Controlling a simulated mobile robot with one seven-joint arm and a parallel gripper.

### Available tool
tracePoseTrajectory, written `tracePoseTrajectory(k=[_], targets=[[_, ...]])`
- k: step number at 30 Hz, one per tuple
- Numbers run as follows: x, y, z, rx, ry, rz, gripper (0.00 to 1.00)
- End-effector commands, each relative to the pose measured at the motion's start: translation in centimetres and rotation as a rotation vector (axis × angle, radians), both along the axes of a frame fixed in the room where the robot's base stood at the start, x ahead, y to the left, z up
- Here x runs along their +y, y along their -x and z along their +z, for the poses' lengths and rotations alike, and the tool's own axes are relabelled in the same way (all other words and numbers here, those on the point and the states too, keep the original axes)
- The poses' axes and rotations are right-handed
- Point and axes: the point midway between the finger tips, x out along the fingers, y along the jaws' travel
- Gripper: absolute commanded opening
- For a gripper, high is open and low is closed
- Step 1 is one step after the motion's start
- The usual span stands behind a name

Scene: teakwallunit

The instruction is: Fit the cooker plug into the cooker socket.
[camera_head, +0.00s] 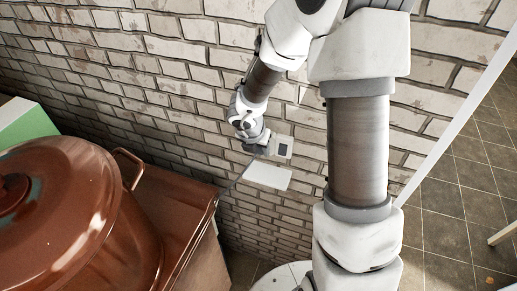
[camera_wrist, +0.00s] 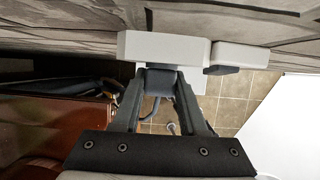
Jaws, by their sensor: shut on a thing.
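In the wrist view my gripper (camera_wrist: 160,75) is shut on a dark grey plug (camera_wrist: 160,82), with a dark cable (camera_wrist: 149,110) hanging below it. The plug is close against a white wall box (camera_wrist: 150,47), which looks like the cooker socket. The contact face is hidden, so I cannot tell whether the plug is seated. In the head view my gripper (camera_head: 257,149) is at the brick wall, just left of a pale fitting with a dark square (camera_head: 285,148). The plug cannot be made out there.
A white flat panel (camera_head: 267,176) is just below my gripper. A copper pot (camera_head: 75,215) stands at the left on a reddish-brown surface (camera_head: 180,210). A green and white box (camera_head: 25,123) is behind it. Tiled floor (camera_head: 450,190) is open at the right.

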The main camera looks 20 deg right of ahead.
Motion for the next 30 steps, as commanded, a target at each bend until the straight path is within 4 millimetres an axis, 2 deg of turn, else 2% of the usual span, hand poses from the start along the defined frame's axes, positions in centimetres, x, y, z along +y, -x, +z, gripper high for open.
tracePoseTrajectory(k=[12,13,18,30], targets=[[-0.28,-0.43,0.09,-0.002,0.0,-0.001,0.0],[-0.29,-0.44,0.08,-0.003,0.001,-0.001,0.47],[-0.34,-0.4,0.04,-0.002,0.001,-0.001,0.77],[-0.38,-0.32,-0.01,0.0,0.001,-0.003,0.77]])
